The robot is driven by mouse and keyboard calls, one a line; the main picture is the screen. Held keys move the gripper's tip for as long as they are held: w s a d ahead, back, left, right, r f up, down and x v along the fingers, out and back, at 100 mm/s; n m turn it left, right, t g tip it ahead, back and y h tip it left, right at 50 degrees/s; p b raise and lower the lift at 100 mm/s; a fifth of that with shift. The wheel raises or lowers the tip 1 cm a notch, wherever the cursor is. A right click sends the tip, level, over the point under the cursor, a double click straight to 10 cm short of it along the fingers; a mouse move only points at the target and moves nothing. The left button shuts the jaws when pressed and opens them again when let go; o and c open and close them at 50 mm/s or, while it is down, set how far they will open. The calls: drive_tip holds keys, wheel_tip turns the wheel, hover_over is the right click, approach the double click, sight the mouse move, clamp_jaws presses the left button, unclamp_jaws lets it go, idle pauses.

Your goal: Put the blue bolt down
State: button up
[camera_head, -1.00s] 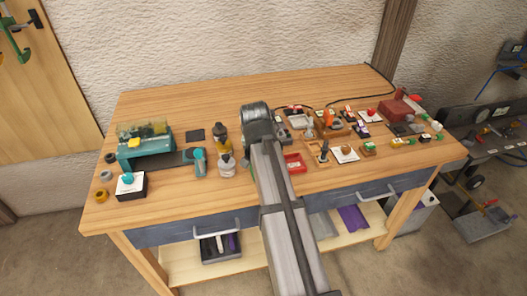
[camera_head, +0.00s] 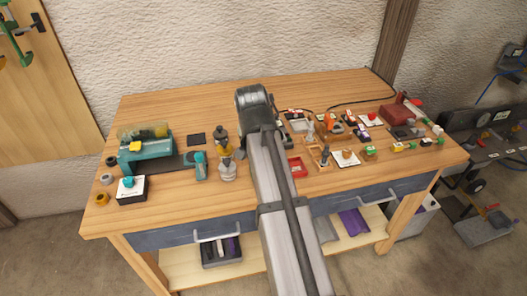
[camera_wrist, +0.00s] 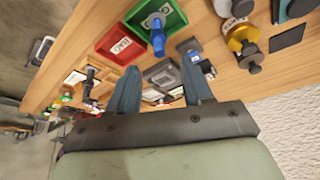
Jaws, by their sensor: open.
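In the wrist view the blue bolt (camera_wrist: 157,40) is at the green tray (camera_wrist: 160,14), with one end over the tray and the other at its near rim. I cannot tell whether it rests on the rim. My gripper (camera_wrist: 161,66) is open, its two fingers apart with nothing held between them. The bolt shows just beyond the fingertips, clear of them. In the head view my own arm hides the gripper, the bolt and the green tray.
A red tray (camera_wrist: 122,43) with a label lies beside the green one; it shows in the head view too (camera_head: 297,167). Small parts and boards crowd the bench's right side. A teal machine (camera_head: 145,152) stands at left. The back of the wooden bench (camera_head: 185,105) is clear.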

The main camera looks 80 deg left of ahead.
drive_tip(key=shift+v, duration=2.45)
drive_tip(key=shift+o, duration=1.4)
drive_tip(key=shift+w, duration=0.3)
drive_tip(key=o, duration=0.7)
drive_tip(key=shift+h, duration=0.3)
drive_tip(key=w+a, duration=0.1)
drive_tip(key=a, duration=0.7)
drive_tip(key=w+a+r, duration=0.1)
drive_tip(key=a, duration=0.3)
drive_tip(key=shift+w, duration=0.3)
drive_tip(key=shift+c, duration=0.2)
drive_tip(key=s+a+r+n+g, duration=0.1)
drive_tip(key=a+r+n+g, duration=0.15)
drive_tip(key=a, duration=0.75)
drive_tip(key=f+n, duration=0.1)
drive_tip(key=f, duration=0.2)
drive_tip(key=a+f+n, duration=0.1)
drive_tip(key=f, duration=0.3)
drive_tip(key=s+f+n+h, duration=0.1)
drive_tip(key=f, duration=0.2)
drive_tip(key=shift+a+f, duration=0.25)
drive_tip(key=shift+a, duration=0.05)
